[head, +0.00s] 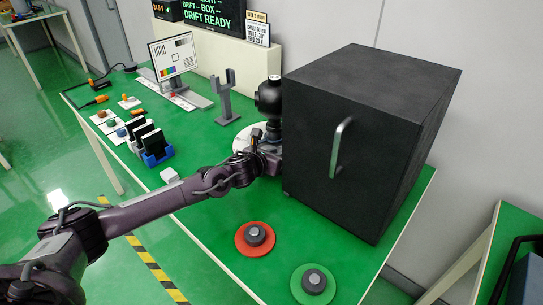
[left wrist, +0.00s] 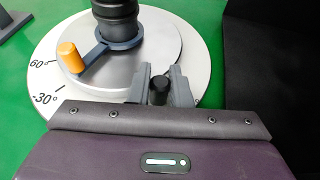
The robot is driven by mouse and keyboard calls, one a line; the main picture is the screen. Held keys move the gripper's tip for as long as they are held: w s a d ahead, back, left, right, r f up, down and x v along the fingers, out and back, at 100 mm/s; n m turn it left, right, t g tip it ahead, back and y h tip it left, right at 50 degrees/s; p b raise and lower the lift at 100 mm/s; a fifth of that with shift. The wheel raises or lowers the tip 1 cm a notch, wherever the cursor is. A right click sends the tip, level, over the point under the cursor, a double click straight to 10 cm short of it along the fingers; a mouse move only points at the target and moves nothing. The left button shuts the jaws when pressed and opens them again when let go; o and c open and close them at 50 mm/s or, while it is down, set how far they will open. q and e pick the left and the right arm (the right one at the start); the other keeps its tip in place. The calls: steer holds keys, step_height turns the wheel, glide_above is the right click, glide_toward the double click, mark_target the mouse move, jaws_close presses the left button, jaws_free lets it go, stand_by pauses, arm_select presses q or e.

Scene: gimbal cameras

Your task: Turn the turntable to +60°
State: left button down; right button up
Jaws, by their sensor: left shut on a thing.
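The turntable shows in the left wrist view as a round grey plate (left wrist: 158,36) on a wider white disc (left wrist: 40,82) with the marks 60° and -30° at its left. A black round device (head: 268,97) stands on it. An orange knob (left wrist: 70,56) on a dark arm points left, close to the 60° mark. My left gripper (left wrist: 160,84) is shut on a black peg (left wrist: 160,92) at the near side of the plate. In the head view my left gripper (head: 268,157) partly hides the turntable (head: 241,139). My right gripper is not in view.
A large black box with a handle (head: 340,147) stands close right of the turntable. A grey forked stand (head: 224,95) is behind left. Red (head: 255,238) and green (head: 312,283) round bases with grey knobs lie in front. Green table surface is clear at front left.

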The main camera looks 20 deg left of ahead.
arm_select(q)
steer(key=shift+w+d, duration=0.1)
steer(key=shift+d, duration=0.2)
stand_by(0.4)
steer(key=c, duration=1.3)
jaws_free()
steer(key=shift+c, duration=0.2)
steer(key=shift+s+a+r, duration=0.2)
steer(key=shift+s, duration=0.35)
steer(key=v, duration=0.6)
steer(key=shift+s+r+b, duration=0.1)
steer(key=shift+s+b, duration=0.2)
